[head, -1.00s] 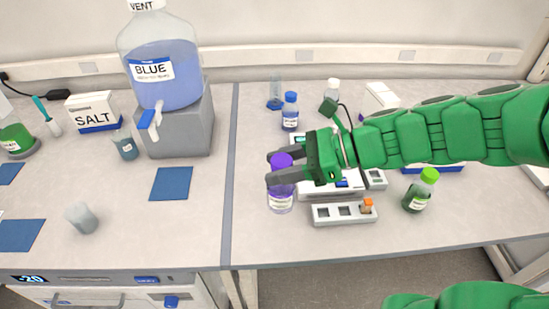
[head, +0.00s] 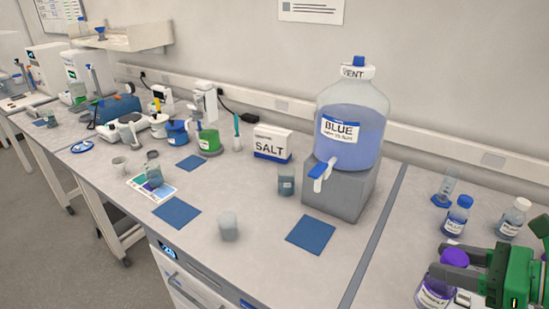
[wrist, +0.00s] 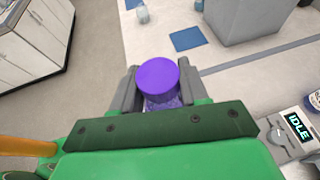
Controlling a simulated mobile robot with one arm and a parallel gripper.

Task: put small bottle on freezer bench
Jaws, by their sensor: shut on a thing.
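The small bottle (head: 434,293) has a purple cap and a white label. It is at the lower right of the head view. My gripper (head: 452,264) is shut on it just below the cap. In the wrist view the purple cap (wrist: 157,78) sits between the two grey fingers of my gripper (wrist: 157,90), and the lower body is mostly hidden. The bottle looks upright. The freezer bench (head: 262,258) is the bench section left of the dark seam, with a freezer (head: 185,285) and its lit display under the top.
On the freezer bench stand the BLUE carboy (head: 352,105) on a grey block, a SALT box (head: 272,143), beakers (head: 228,228) and blue mats (head: 311,235). Bare top lies along its front edge. Blue-capped (head: 457,218) and white-capped (head: 513,217) bottles stand near my gripper.

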